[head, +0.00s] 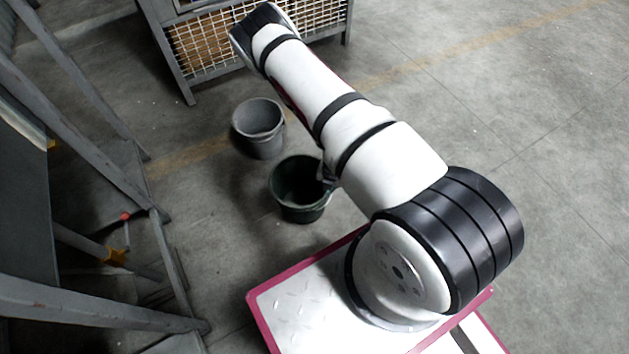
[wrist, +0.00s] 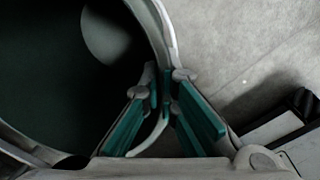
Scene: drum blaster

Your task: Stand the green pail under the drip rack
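The green pail (head: 300,208) is dark green, upright and open-topped, left of my arm in the head view. Its pale curved rim (wrist: 174,38) and dark inside fill the left of the wrist view. My gripper (wrist: 164,76) is at the rim, its teal-padded fingers converging on either side of the pail's wall, and looks shut on it. In the head view the fingers are mostly hidden behind my arm. I cannot tell whether the pail touches the floor. I cannot tell for sure which structure is the drip rack.
A grey pail (head: 258,128) stands just behind the green one. A grey metal frame (head: 168,240) with slanted bars fills the left side. A wire-mesh crate (head: 205,48) stands at the top. The concrete floor (head: 520,90) at the right is clear.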

